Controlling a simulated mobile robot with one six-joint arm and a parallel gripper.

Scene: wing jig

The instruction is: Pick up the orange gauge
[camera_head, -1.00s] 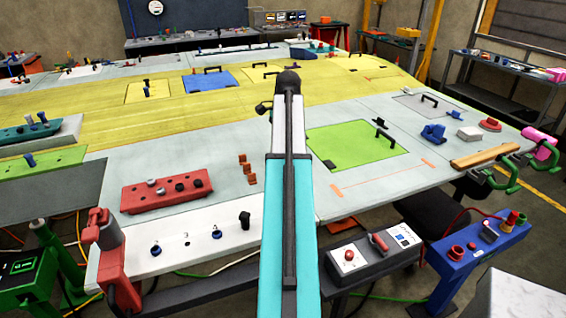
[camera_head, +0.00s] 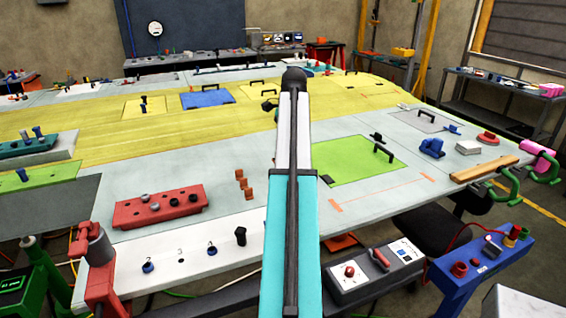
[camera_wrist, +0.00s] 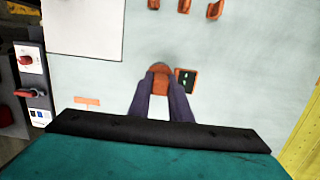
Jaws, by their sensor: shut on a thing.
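In the wrist view, my gripper (camera_wrist: 160,91) points at a pale grey surface, its two dark fingers closed in on an orange piece, the orange gauge (camera_wrist: 160,78). The gauge sits between the fingertips, its far end showing beyond them. I cannot tell whether it touches the surface or is just above it. Right beside it on the right is a small dark plate with an orange border (camera_wrist: 187,80). In the head view my upright arm fills the middle, and neither the gripper's fingers nor the held gauge can be made out.
Several orange blocks (camera_wrist: 185,6) lie at the top of the wrist view. A white panel (camera_wrist: 82,28) is at upper left, a control box (camera_wrist: 31,80) at the left edge. In the head view, a red block with knobs (camera_head: 160,207) and a green panel (camera_head: 360,162) flank my arm.

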